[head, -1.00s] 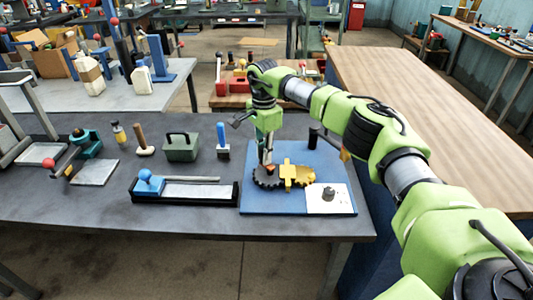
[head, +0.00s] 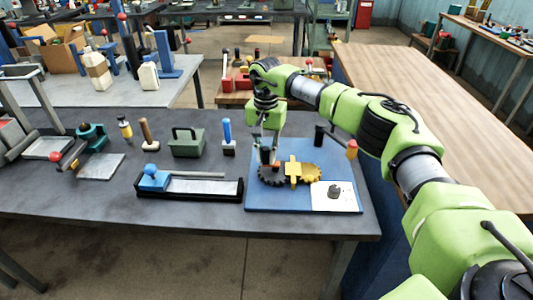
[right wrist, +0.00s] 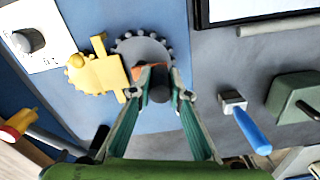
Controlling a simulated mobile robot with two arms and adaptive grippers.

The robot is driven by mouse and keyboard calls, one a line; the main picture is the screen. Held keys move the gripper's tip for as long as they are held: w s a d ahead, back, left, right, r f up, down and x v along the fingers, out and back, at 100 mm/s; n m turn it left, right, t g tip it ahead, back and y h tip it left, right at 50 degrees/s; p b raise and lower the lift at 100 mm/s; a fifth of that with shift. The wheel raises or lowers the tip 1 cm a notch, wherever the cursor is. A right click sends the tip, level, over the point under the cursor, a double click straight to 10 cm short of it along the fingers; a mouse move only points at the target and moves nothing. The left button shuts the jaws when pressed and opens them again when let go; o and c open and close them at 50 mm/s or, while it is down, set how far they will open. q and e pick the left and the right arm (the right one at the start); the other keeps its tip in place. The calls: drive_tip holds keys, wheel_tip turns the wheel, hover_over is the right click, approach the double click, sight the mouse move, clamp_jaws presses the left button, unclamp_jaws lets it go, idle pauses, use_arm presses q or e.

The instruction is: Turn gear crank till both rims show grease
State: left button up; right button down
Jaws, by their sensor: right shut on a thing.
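A dark toothed gear (head: 267,181) and a brass gear (head: 312,173) sit side by side on a blue board (head: 290,205), with a yellow bridge piece (head: 293,170) over the brass one. In the right wrist view the dark gear (right wrist: 125,45) and brass gear (right wrist: 88,82) show close up. My right gripper (head: 268,161) is over the dark gear, pointing down, with its fingers (right wrist: 158,78) shut on the crank. A small orange part (right wrist: 142,74) shows beside the fingertips; the fingers hide most of the crank. Grease on the rims cannot be made out. My left gripper is out of view.
A white plate with a dark knob (head: 334,190) lies on the board's right corner. An orange-tipped tool (head: 352,150) and a black cylinder (head: 319,134) stand behind. A black tray (head: 190,193), blue-handled brush (head: 228,138) and green box (head: 187,142) are to the left.

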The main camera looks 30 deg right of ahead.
drive_tip(key=shift+r, duration=0.15)
idle(0.4)
drive_tip(key=c, duration=1.9)
unclamp_jaws()
wheel_tip(320, 180, up, 12)
drive_tip(key=shift+f, duration=0.1)
